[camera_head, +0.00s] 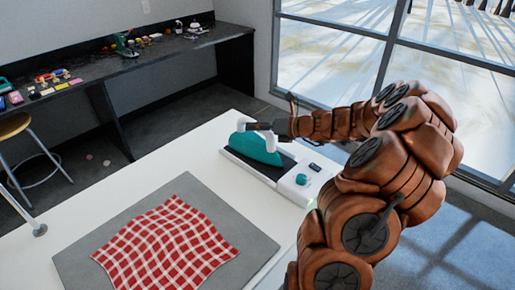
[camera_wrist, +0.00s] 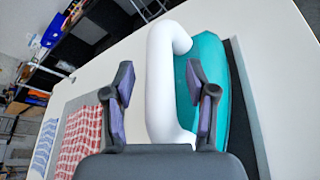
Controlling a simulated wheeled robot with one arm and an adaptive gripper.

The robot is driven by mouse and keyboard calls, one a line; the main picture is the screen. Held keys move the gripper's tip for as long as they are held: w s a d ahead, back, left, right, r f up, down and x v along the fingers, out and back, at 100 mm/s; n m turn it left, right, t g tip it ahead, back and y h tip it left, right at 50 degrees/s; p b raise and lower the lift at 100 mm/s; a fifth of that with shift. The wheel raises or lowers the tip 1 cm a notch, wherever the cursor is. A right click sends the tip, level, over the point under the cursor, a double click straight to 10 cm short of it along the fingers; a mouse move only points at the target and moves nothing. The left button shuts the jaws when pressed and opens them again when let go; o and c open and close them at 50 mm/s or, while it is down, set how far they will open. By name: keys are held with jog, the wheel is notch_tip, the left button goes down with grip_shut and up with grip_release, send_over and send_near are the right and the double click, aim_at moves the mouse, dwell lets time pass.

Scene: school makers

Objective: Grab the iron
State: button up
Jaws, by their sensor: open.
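The iron (camera_head: 257,147) has a teal body and a white handle. It rests on a black and white base (camera_head: 312,182) on the white table. In the wrist view, the iron's teal body (camera_wrist: 213,60) is to the right and its white handle runs upright in the picture. My gripper (camera_head: 258,127) is at the iron's handle. In the wrist view, my gripper (camera_wrist: 160,75) is open, with one finger on each side of the handle in the picture. I cannot tell whether the fingers touch it. My gripper hides part of the handle in the head view.
A red-and-white checked cloth (camera_head: 168,245) lies on a grey mat (camera_head: 225,215) on the white table (camera_head: 195,150). A dark bench (camera_head: 140,62) with small items stands along the wall, with a stool (camera_head: 15,126) beside it. Large windows are at the back right.

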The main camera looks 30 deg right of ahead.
grip_shut()
dwell(0.5)
